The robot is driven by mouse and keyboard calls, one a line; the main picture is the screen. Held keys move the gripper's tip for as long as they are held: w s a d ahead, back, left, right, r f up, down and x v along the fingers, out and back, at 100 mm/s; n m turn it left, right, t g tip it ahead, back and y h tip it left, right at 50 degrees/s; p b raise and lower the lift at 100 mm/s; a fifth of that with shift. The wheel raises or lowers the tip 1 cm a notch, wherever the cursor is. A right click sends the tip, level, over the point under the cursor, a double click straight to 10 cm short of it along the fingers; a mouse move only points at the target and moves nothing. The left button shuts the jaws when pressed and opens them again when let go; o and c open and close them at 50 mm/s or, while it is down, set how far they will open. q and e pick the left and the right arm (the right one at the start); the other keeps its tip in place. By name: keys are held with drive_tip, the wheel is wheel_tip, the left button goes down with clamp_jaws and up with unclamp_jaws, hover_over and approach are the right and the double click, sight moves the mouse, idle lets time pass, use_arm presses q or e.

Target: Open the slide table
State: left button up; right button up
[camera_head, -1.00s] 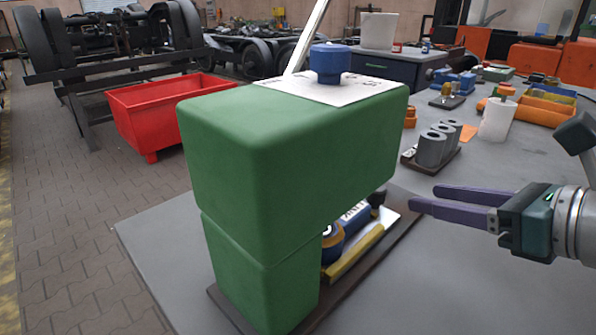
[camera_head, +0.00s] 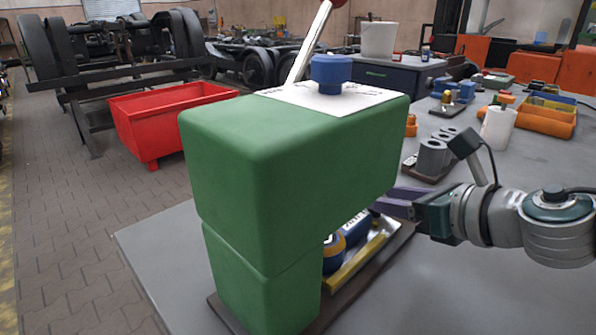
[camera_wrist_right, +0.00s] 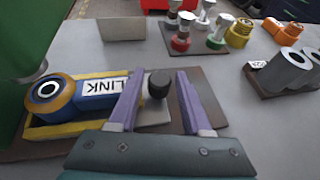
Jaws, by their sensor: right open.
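A green press (camera_head: 290,150) stands on the grey table, with a blue knob and a white lettered plate on top. Under its overhang is the slide table, a pale metal plate (camera_head: 396,217) with a yellow frame (camera_head: 355,264). A blue part marked LINK (camera_wrist_right: 92,92) with an orange-rimmed roller lies in the frame. A black knob (camera_wrist_right: 158,84) stands at the slide's outer end. My right gripper (camera_wrist_right: 160,74) is open, its purple fingers on either side of the knob with gaps showing. In the head view its fingertips are partly hidden by the press. My left gripper is out of view.
A pale lever (camera_head: 308,45) rises behind the press. Grey cylinders (camera_head: 432,157) on a dark base and a white roll (camera_head: 498,127) stand at the right. A red bin (camera_head: 165,118) is on the floor at left. The front right tabletop is clear.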

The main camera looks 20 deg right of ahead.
clamp_jaws()
idle(1.4)
